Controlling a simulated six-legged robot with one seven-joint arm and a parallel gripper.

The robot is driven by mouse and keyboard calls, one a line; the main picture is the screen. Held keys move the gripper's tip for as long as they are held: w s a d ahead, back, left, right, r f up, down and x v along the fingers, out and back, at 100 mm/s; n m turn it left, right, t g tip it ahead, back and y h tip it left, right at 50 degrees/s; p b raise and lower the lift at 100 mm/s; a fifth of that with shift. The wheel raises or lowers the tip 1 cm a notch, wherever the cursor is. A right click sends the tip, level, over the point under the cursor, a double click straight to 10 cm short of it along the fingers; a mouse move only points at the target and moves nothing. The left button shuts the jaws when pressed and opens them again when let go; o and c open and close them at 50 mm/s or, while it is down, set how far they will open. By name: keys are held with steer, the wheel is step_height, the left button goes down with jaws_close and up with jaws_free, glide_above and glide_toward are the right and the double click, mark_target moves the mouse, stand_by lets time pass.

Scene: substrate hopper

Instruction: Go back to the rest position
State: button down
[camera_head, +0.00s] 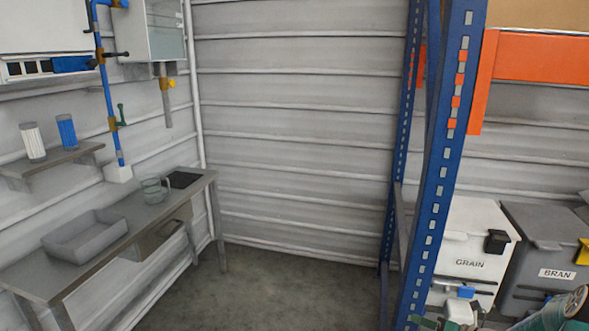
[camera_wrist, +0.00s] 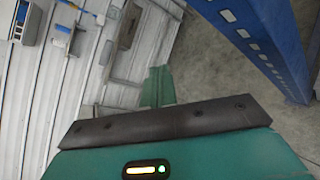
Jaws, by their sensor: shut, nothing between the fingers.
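My gripper (camera_wrist: 159,76) shows in the wrist view as two green fingers side by side with no gap between them. It is shut and empty. Behind the fingers are my dark bar and teal housing with a small lit display. The fingers point toward the floor and the ribbed wall, touching nothing that I can see. A blue rack upright (camera_wrist: 255,38) stands to their right. In the head view, parts of my arm show at the bottom right corner, in front of the bins; I cannot make out the fingers clearly there.
In the head view, a blue rack upright (camera_head: 440,165) with an orange beam (camera_head: 540,58) stands right of centre. Behind it are the GRAIN bin (camera_head: 470,240) and BRAN bin (camera_head: 555,250). A bench (camera_head: 150,222) with a grey tray (camera_head: 85,238) and jug (camera_head: 152,190) lines the left. Floor between is clear.

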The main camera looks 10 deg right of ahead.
steer(key=s+a+r+n+g, duration=0.2)
steer(key=a+r+n+g, duration=0.35)
steer(key=a+n, duration=0.55)
steer(key=s+a+r+n+g, duration=0.2)
steer(key=a+r+n+g, duration=0.2)
steer(key=a+r+n, duration=0.6)
steer(key=s+a+r+n+t+h, duration=0.1)
steer(key=s+a+r+n+h, duration=0.2)
steer(key=s+a+n, duration=0.2)
steer(key=s+a+r+n+t+h, duration=0.1)
steer(key=s+a+r+n+h, duration=0.2)
steer(key=n, duration=1)
steer(key=shift+s+a+r+h, duration=0.45)
steer(key=shift+s+a, duration=1.1)
steer(key=shift+s, duration=1.3)
